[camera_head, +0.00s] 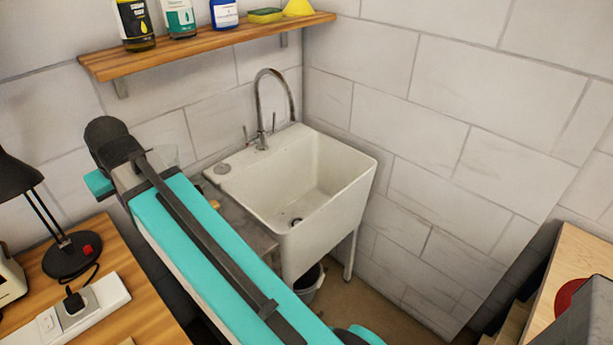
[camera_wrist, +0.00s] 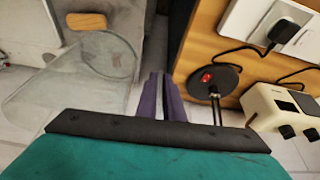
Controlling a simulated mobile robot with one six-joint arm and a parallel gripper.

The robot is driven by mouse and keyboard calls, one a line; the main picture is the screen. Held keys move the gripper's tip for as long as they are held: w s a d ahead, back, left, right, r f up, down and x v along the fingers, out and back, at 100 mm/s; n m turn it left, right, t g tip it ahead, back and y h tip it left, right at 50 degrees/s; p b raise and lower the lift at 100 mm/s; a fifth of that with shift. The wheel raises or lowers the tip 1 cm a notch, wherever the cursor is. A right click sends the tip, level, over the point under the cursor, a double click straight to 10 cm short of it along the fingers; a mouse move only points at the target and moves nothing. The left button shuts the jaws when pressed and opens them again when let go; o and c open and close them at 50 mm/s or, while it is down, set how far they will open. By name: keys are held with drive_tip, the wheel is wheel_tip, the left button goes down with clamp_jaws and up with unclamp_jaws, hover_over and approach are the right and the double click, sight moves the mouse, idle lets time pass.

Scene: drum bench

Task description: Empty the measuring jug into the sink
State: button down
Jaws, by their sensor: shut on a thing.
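The measuring jug (camera_wrist: 70,88) is clear and see-through and fills the left of the wrist view. Its faint outline also shows behind my arm in the head view (camera_head: 168,143). My gripper (camera_wrist: 165,92) is shut on the jug, with the narrow dark purple fingers close together at its right side. The exact grip point is hard to make out. I cannot tell the jug's tilt or whether liquid is in it. The white sink (camera_head: 352,185) stands in the corner, right of the jug in the head view. Its basin is open, with a drain in the bottom.
A curved tap (camera_head: 261,105) rises at the sink's back edge. A wooden shelf (camera_head: 205,45) with bottles hangs above. A wooden bench at left holds a black lamp (camera_head: 72,255) and a power strip (camera_head: 75,310). A bucket (camera_head: 310,282) stands under the sink.

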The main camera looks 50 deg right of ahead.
drive_tip(key=w+d+f+m+h+p, duration=0.1)
drive_tip(key=w+d+f+m+p, duration=0.1)
drive_tip(key=d, duration=1)
drive_tip(key=w+d+f+m+g+h+p, duration=0.1)
drive_tip(key=w+d+f+m+p, duration=0.2)
drive_tip(key=d+f, duration=0.4)
drive_tip(key=w+d+f+m+h+p, duration=0.1)
drive_tip(key=w+d+f+m+p, duration=0.1)
drive_tip(key=d, duration=1.5)
wheel_tip(320, 180, down, 4)
drive_tip(key=w+m, duration=0.1)
drive_tip(key=m, duration=0.1)
drive_tip(key=shift+d+r+m+g+h+p, duration=0.2)
drive_tip(key=shift+r+m+g+h+p, duration=0.1)
drive_tip(key=shift+h+p, duration=0.1)
drive_tip(key=shift+s+f, duration=0.15)
drive_tip(key=shift+f, duration=0.05)
drive_tip(key=s+d+r+m+t+y+b, duration=0.3)
drive_tip(key=s+d+r+t+y+b, duration=0.4)
drive_tip(key=t, duration=0.3)
drive_tip(key=shift+r+y+b, duration=0.3)
drive_tip(key=shift+r+y, duration=0.4)
drive_tip(key=shift+r, duration=0.2)
drive_tip(key=shift+s+d+r, duration=0.1)
